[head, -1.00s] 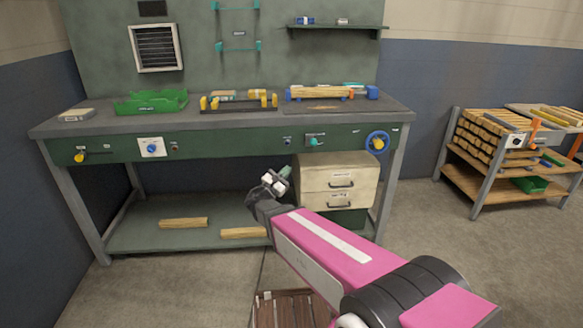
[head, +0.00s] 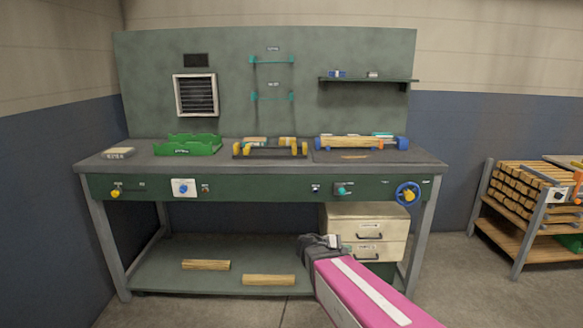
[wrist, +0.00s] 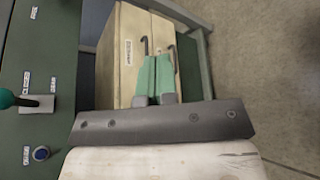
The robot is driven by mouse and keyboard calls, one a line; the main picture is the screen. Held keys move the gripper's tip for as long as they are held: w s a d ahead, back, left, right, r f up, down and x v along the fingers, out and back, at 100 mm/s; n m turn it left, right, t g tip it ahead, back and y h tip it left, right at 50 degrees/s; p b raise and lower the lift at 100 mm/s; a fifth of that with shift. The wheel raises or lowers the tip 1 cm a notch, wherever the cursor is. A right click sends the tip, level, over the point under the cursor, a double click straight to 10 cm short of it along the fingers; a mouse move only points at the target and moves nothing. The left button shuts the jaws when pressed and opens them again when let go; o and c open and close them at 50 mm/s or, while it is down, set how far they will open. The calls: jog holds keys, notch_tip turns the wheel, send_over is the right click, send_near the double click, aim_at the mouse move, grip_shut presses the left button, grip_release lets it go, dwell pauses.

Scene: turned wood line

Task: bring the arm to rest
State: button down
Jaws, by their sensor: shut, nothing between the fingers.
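My arm is magenta with a white stripe and reaches up from the bottom right of the head view. My gripper (head: 338,241) is at its far end, in front of the cream drawer unit (head: 366,222) under the workbench, small and partly hidden by the wrist. In the wrist view my gripper (wrist: 155,75) shows two green fingers side by side, shut with nothing between them. They point toward the drawer unit (wrist: 120,55) and its dark handles. I cannot tell the exact gap between fingertips and drawers.
The workbench (head: 270,172) carries a green tray (head: 187,147), a yellow-ended rack (head: 270,151) and a blue-ended holder with a wooden piece (head: 345,142). Two wooden pieces lie on its lower shelf (head: 170,268). A rack of timber (head: 525,190) stands right. Floor between them is clear.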

jog(key=s+a+f+m+g+y, duration=0.2)
jog(key=s+f+m+g+y, duration=0.4)
jog(key=s+m+y, duration=0.6)
jog(key=w+d+r+m+t+h, duration=0.1)
jog(key=w+r+m+h, duration=0.1)
jog(key=w+h, duration=0.5)
jog(key=w+d+r+m+t+h, duration=0.1)
jog(key=w+r+t+h, duration=0.1)
jog(key=w+h, duration=0.45)
jog(key=w+a+r+m+t+h, duration=0.2)
jog(key=w+a+r+t+h, duration=0.1)
jog(key=w+a+r, duration=0.3)
jog(key=w+a+r+m+t+h, duration=0.1)
jog(key=w+a+r+t+h, duration=0.25)
jog(key=a, duration=0.55)
jog(key=x, duration=1.4)
jog(key=shift+r, duration=0.15)
jog(key=shift+w, duration=0.15)
jog(key=shift+r, duration=0.1)
